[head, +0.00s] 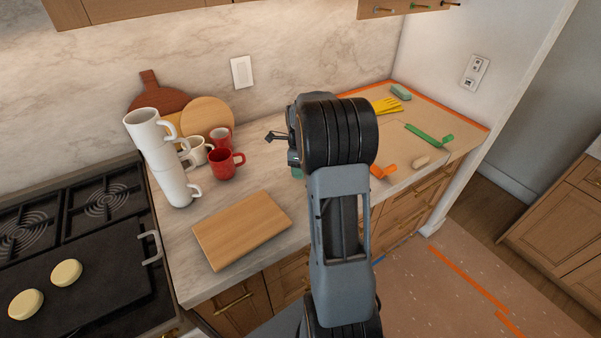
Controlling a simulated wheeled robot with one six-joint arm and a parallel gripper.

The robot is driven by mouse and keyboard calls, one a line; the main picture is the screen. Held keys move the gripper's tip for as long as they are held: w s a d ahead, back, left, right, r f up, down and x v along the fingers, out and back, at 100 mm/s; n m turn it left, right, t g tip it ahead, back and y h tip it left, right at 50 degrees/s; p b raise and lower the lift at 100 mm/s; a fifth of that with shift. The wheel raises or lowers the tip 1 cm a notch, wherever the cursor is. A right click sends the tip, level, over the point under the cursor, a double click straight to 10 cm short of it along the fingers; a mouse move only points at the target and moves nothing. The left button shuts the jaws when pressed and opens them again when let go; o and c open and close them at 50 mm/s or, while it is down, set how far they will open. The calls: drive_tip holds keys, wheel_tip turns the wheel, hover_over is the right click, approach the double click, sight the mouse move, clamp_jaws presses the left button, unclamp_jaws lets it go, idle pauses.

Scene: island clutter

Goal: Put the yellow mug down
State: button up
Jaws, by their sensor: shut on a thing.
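I see no yellow mug for certain. My gripper (275,137) shows only as a small dark part at the left of my wrist, above the back of the counter. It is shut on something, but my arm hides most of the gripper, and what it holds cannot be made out. The marble counter (270,182) runs below my arm.
Stacked white mugs (170,160), a cream mug (198,152) and red mugs (224,163) crowd the left. A wooden board (242,230) lies in front. Yellow gloves (386,106) and a green tool (427,136) lie right. Bare marble shows between the red mugs and my arm.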

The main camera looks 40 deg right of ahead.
drive_tip(key=shift+w+d+f, duration=0.1)
drive_tip(key=shift+f, duration=1.55)
drive_tip(key=shift+f, duration=0.1)
drive_tip(key=shift+f, duration=0.1)
drive_tip(key=o, duration=1.2)
